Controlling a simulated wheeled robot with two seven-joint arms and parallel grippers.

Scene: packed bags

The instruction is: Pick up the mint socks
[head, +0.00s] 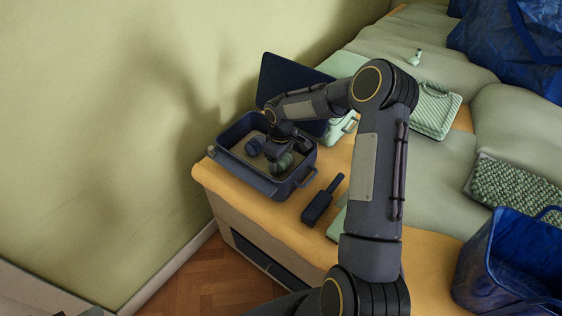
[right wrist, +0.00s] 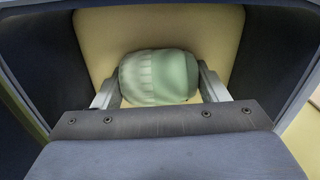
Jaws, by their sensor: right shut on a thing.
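The mint socks, a rolled pale-green bundle with a ribbed part, show in the right wrist view (right wrist: 160,77) between the two fingers. In the head view the socks (head: 281,164) are partly hidden under my right gripper (head: 281,157). My right gripper (right wrist: 160,82) is shut on the socks, with one finger on each side. It reaches down inside the open navy suitcase (head: 247,180), over its beige floor. I cannot tell whether the socks touch the floor. My left gripper is not in view.
A dark blue rolled item (head: 255,146) lies in the suitcase. The suitcase's raised lid (head: 290,80) stands behind. A navy brush-like item (head: 322,202) lies on the wooden top (head: 262,215) to the right. A mint ribbed case (head: 436,110) and blue bags (head: 505,262) are farther right.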

